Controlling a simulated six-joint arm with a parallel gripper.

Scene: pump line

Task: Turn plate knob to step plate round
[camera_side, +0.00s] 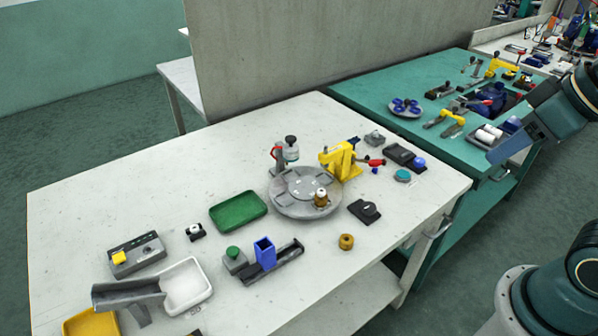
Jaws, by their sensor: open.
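A round grey plate (290,205) lies on the white table, with a smaller raised disc at its middle. A brass-coloured piece with a pale top (320,198) stands near its front right edge. A black knob (291,141) tops a pale upright part at the plate's back edge, beside a red part. A low dark block with a rounded top (364,210) sits just right of the plate. I cannot tell which is the plate knob. My gripper (497,156) is at the right, open, well away from the plate; its fingertips are hard to make out.
A yellow press (340,160) with a red-ended lever stands close behind the plate. A green tray (238,211), a blue holder (264,251) and a brass ring (346,241) lie nearby. A grey wall rises behind. A teal bench (440,75) adjoins at the right.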

